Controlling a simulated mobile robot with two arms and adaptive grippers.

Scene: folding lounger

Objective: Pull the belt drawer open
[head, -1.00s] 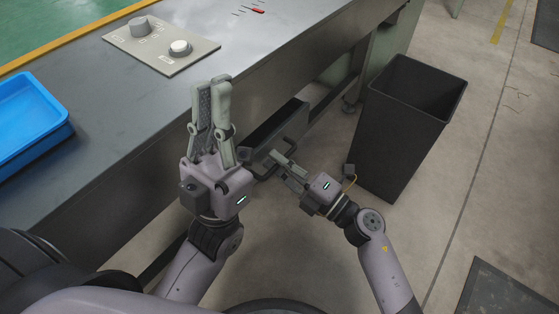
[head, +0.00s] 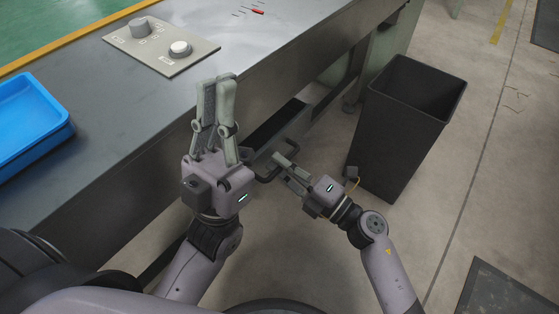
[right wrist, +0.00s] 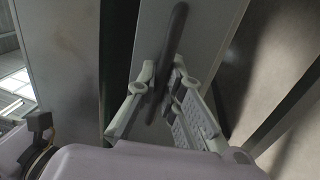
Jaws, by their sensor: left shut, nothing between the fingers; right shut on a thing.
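The belt drawer (head: 296,126) is a grey box under the edge of the metal bench. It stands partly out, with its dark inside showing. Its dark bar handle (head: 264,179) is at the near end. My right gripper (head: 277,159) is shut on this handle. In the right wrist view the handle (right wrist: 172,38) runs between the two fingers of the right gripper (right wrist: 158,82), in front of the grey drawer face (right wrist: 213,40). My left gripper (head: 218,80) is shut and empty, pointing up in front of the bench edge. It hides part of the bench and drawer.
The metal bench (head: 100,95) carries a blue tray (head: 30,120) and a control panel (head: 160,47) with two knobs. A tall black bin (head: 405,130) stands on the floor right of the drawer. Floor between my right arm and bin is narrow; farther right is open.

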